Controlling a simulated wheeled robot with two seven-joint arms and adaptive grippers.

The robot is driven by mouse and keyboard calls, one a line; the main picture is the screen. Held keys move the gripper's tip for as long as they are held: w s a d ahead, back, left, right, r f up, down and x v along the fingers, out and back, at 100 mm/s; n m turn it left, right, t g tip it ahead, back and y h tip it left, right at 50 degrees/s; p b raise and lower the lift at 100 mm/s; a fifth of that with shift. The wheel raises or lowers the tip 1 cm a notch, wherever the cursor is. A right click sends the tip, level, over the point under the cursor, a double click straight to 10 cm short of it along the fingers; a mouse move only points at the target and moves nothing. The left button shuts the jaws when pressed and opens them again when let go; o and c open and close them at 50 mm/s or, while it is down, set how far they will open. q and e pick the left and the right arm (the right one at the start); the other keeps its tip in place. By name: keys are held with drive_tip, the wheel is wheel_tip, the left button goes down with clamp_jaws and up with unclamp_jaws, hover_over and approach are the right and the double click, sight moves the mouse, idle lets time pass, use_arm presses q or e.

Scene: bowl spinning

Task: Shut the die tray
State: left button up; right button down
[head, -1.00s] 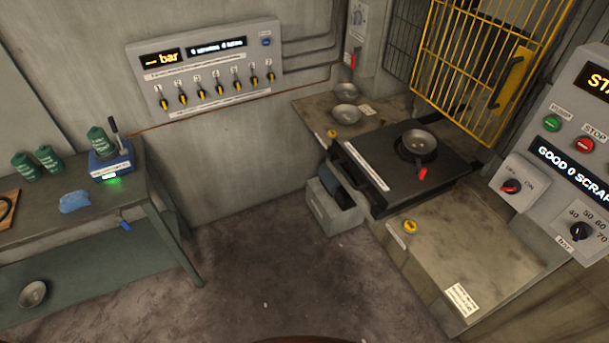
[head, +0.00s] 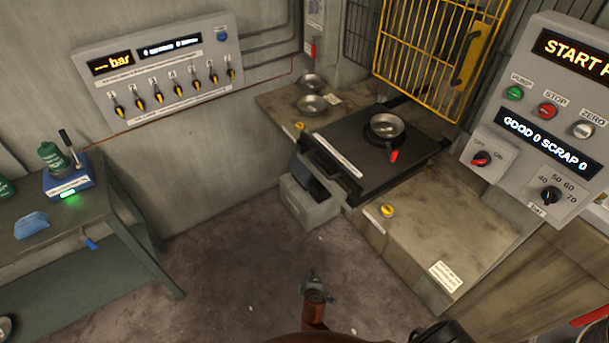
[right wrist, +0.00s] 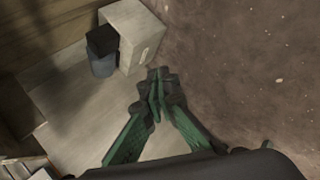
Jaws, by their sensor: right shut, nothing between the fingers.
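The die tray (head: 345,133) is a flat black plate on the bench at the right in the head view, with a white label strip along its near-left edge. A metal bowl (head: 388,124) with a red-tipped part sits on its round black die. A dark handle (head: 327,166) shows at the tray's near-left edge. My right gripper (head: 438,332) shows only as a dark shape at the bottom edge, well short of the tray. In the right wrist view its green fingers (right wrist: 158,92) are shut and empty, above a pale surface and brown floor.
A grey bin (head: 308,210) stands below the tray's near-left corner. A yellow barred gate (head: 430,50) rises behind the tray. The control panel (head: 550,125) is at the right. The floor (head: 235,260) is open.

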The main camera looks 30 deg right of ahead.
drive_tip(key=w+r+n+t+h, duration=0.1)
drive_tip(key=w+r+t+h, duration=0.1)
drive_tip(key=w+r, duration=0.5)
drive_tip(key=w+r+t+h, duration=0.1)
drive_tip(key=w+r+t, duration=0.15)
drive_tip(key=r, duration=0.85)
drive_tip(key=w+a+r+t+h+b, duration=0.1)
drive_tip(key=w+r+h, duration=0.1)
drive_tip(key=r, duration=0.8)
drive_tip(key=w+r+t+h+b, duration=0.1)
drive_tip(key=w+r+h, duration=0.15)
drive_tip(key=r, duration=0.85)
use_arm(q)
drive_tip(key=shift+s+a+f+p, duration=0.15)
drive_tip(key=shift+s+f+p, duration=0.35)
drive_tip(key=shift+p, duration=0.2)
use_arm(e)
drive_tip(key=w+d+r, duration=0.1)
drive_tip(key=w+d, duration=0.6)
drive_tip(key=d, duration=0.3)
drive_tip(key=shift+r, duration=0.4)
